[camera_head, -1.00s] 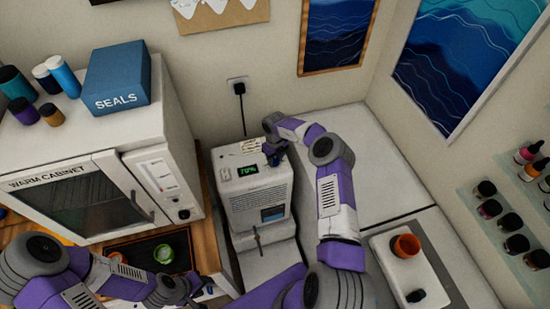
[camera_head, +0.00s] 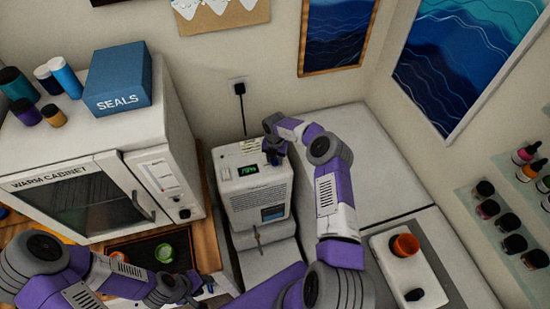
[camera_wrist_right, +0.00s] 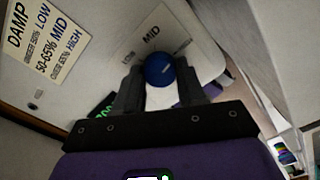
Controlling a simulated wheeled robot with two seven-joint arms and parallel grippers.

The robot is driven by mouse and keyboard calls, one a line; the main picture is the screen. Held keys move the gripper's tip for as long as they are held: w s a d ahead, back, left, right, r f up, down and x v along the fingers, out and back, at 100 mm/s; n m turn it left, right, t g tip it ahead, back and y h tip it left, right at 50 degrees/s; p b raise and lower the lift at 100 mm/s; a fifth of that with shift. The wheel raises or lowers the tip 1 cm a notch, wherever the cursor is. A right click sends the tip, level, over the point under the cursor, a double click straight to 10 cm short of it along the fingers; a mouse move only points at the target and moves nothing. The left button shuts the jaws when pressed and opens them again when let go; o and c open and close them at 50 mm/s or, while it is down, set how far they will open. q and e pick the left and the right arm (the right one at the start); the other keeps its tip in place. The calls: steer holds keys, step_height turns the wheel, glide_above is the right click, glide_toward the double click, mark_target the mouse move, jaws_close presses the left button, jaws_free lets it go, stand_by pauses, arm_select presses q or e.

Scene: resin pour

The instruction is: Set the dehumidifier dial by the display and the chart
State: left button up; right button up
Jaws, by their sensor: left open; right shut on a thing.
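The white dehumidifier (camera_head: 258,205) stands between the cabinet and my right arm. Its green display (camera_head: 248,170) is lit; I cannot read its digits surely, and in the right wrist view the display (camera_wrist_right: 104,111) is partly hidden by a finger. The blue round dial (camera_wrist_right: 159,69) sits between the fingers of my right gripper (camera_wrist_right: 160,85), which is shut on it. A MID mark shows just above the dial, and a blurred mark to its left. The chart (camera_wrist_right: 50,42) reads under 50% LOW, 50-65% MID, over 65% HIGH. My left gripper (camera_head: 187,297) is open, low at the left.
The warm cabinet (camera_head: 85,190) carries the blue SEALS box (camera_head: 117,80) and several bottles. Bottle shelves line the right wall.

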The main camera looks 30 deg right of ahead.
steer(key=shift+m, duration=1.2)
steer(key=o, duration=1.1)
steer(key=shift+c, duration=0.2)
step_height(320, 180, up, 8)
steer(key=shift+f+b, duration=0.2)
steer(key=shift+b, duration=0.1)
